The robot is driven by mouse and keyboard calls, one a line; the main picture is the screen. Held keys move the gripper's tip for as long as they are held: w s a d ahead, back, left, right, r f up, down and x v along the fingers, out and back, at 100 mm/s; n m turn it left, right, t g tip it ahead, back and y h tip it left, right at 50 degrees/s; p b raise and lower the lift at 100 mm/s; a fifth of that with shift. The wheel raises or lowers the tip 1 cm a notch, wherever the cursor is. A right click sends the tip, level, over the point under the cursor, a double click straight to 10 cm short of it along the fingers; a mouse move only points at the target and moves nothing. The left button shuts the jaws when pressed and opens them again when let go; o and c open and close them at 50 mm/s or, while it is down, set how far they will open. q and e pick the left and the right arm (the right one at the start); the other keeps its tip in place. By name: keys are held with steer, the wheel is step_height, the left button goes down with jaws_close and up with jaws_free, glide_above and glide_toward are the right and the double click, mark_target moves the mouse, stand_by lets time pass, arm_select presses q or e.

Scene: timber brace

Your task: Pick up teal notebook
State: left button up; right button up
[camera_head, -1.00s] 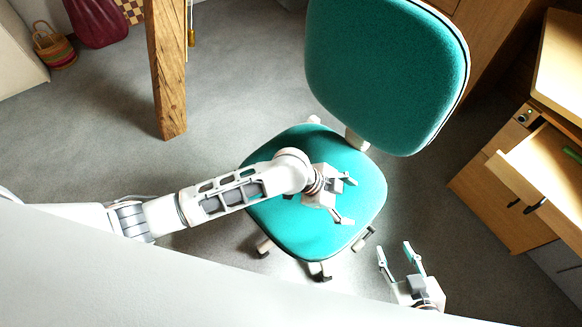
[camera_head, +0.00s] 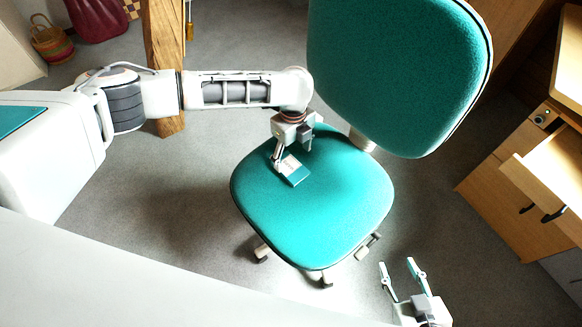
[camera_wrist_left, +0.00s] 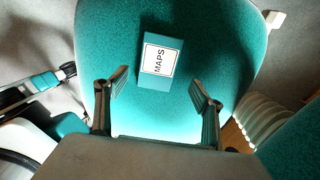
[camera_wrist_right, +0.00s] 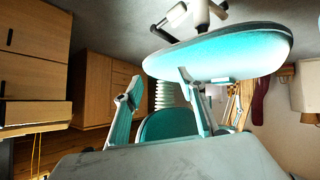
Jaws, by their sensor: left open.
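The teal notebook (camera_head: 294,171) lies on the teal chair seat (camera_head: 325,215), partly covered by my left gripper in the head view. In the left wrist view the notebook (camera_wrist_left: 160,62) shows a white label reading MAPS. My left gripper (camera_head: 291,158) points down over the seat. In the left wrist view its open fingers (camera_wrist_left: 163,88) stand to either side of the notebook's near end, with nothing between them. My right gripper (camera_head: 400,270) is open and empty, low at the front right of the chair; its fingers also show in the right wrist view (camera_wrist_right: 157,88).
The teal chair backrest (camera_head: 400,75) rises behind the seat. A wooden post (camera_head: 163,60) stands behind my left arm. A wooden desk with an open drawer (camera_head: 545,175) is at the right. A basket (camera_head: 52,42) and a maroon bag (camera_head: 98,18) are at the far left.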

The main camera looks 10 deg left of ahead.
mark_target(291, 167)
arm_select(q)
steer(key=shift+a+f, duration=0.1)
steer(key=shift+f, duration=0.75)
steer(key=f, duration=0.1)
steer(key=f+b, duration=0.1)
steer(key=f, duration=0.1)
steer(key=shift+s+a+f+b, duration=0.2)
steer(key=shift+a+f+b, duration=0.05)
steer(key=shift+f+b, duration=0.15)
steer(key=shift+f, duration=0.3)
steer(key=shift+w+r, duration=0.15)
steer(key=shift+w, duration=0.05)
steer(key=c, duration=1.2)
arm_select(e)
steer(key=shift+w+a+r, duration=0.1)
steer(key=shift+w+a, duration=0.15)
steer(key=shift+a, duration=0.05)
